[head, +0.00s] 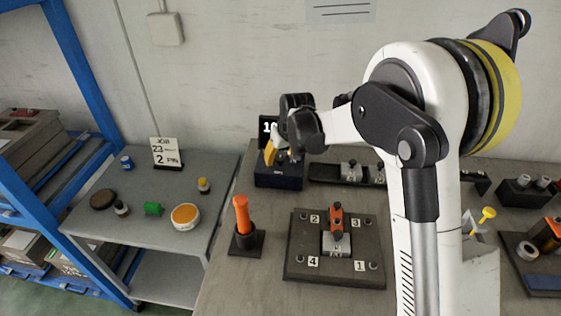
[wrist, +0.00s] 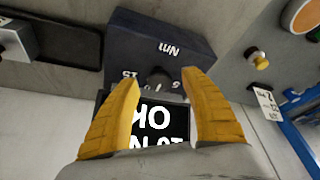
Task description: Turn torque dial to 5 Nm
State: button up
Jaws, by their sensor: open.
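The torque tester is a dark blue box with white lettering; in the wrist view its top (wrist: 160,42) reads "Nm" upside down. Its small black dial (wrist: 158,76) sits at the box edge nearest the fingers, with white numbers around it, one reading 15. The dial's pointer is too small to read. A black display (wrist: 162,122) beside it shows upside-down text including "OK". In the head view the box (head: 278,179) is at the back of the bench, partly hidden by my gripper (head: 278,153). My gripper (wrist: 163,82) is open, its yellow fingers either side of the dial; contact cannot be told.
In the head view, a fixture plate (head: 300,272) with numbered corners stands in front of the box. An orange-handled tool (head: 242,215) stands upright in a black holder to its left. A black tray (head: 325,172) lies right of the box. A grey side table (head: 130,228) is at left.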

jog(key=shift+w+f, duration=0.15)
jog(key=shift+f, duration=0.15)
jog(key=shift+r, duration=0.1)
grip_shut()
jog(key=shift+n, duration=0.3)
jog(key=n+y, duration=0.1)
jog(key=n, duration=0.1)
jog(key=n+g+y+p, duration=0.1)
jog(key=n, duration=0.2)
jog(key=shift+d, duration=0.1)
jog(key=n+g, duration=0.1)
jog(key=n, duration=0.2)
jog(key=n+g+y+p, duration=0.1)
jog(key=n, duration=0.2)
jog(key=shift+w, duration=0.1)
dwell(0.3)
